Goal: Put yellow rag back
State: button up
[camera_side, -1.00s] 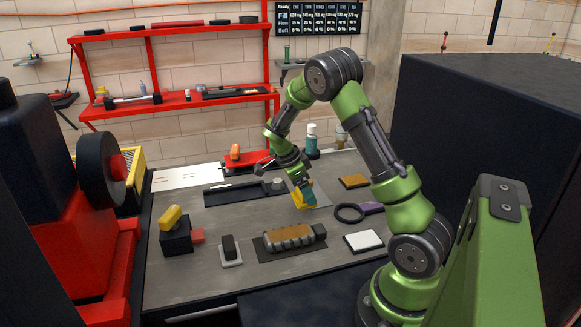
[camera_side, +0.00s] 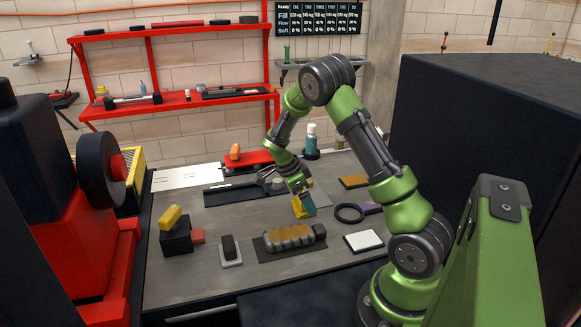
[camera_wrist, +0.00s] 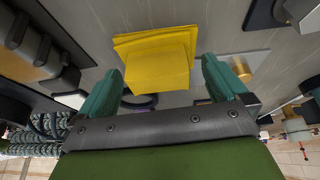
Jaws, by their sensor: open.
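The yellow folded rag (camera_side: 298,208) is near the middle of the grey bench, just left of my fingertips in the side view. It also shows in the wrist view (camera_wrist: 157,60), ahead of and between my two teal fingers. My gripper (camera_side: 307,201) is open and low over the bench, close to the rag. In the wrist view a gap shows between the fingers, and neither is seen clamping the rag. I cannot tell whether the rag rests fully on the bench or touches a finger.
A pale sheet (camera_side: 321,194) lies right behind my gripper. A black ring (camera_side: 349,213) is to its right. A ribbed brown-topped part (camera_side: 289,238) on a dark mat sits in front. A dark tray (camera_side: 233,194) lies to the left. Bare bench (camera_side: 225,220) shows left of the rag.

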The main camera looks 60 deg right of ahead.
jog(key=v, duration=1.3)
jog(key=s+a+r+n+t+y, duration=0.1)
jog(key=s+a+r+n+t, duration=0.2)
jog(key=a+n, duration=0.4)
jog(key=s+a+r+n+t+y, duration=0.2)
jog(key=s+a+r+n+t, duration=0.2)
jog(key=a+n, duration=0.4)
jog(key=s+a+r+n+t+y, duration=0.2)
jog(key=s+a+r+n+t, duration=0.1)
jog(key=s+a+n, duration=0.3)
jog(key=a+r+n, duration=0.1)
jog(key=a+n, duration=0.1)
jog(key=a, duration=0.1)
jog(key=shift+a+t, duration=0.3)
jog(key=shift+a, duration=0.05)
